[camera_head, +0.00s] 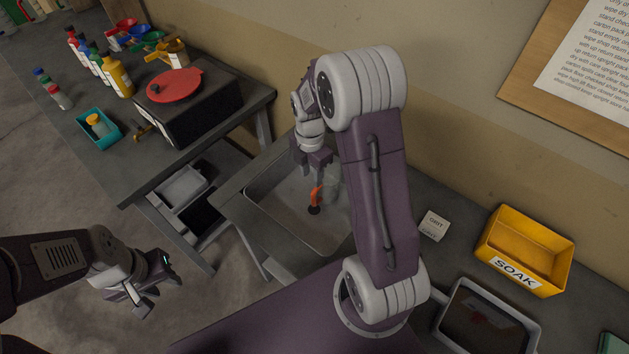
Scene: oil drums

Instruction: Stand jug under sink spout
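The metal sink (275,200) is set into the counter in the middle of the view. A clear jug (332,186) with an orange handle (318,194) is in the basin near the dark drain (314,210), and looks upright. My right gripper (312,176) points down into the sink at the top of the handle. I cannot tell whether its fingers grip the handle. My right arm covers the sink's right side, and I cannot make out the spout. My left gripper (160,296) is open and empty over the floor at lower left.
A bench at left holds a black box with a red disc (176,86), several bottles, coloured scoops and a teal tray (98,128). At right are a yellow SOAK bin (524,250), a white card (434,225) and a grey tray (489,319).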

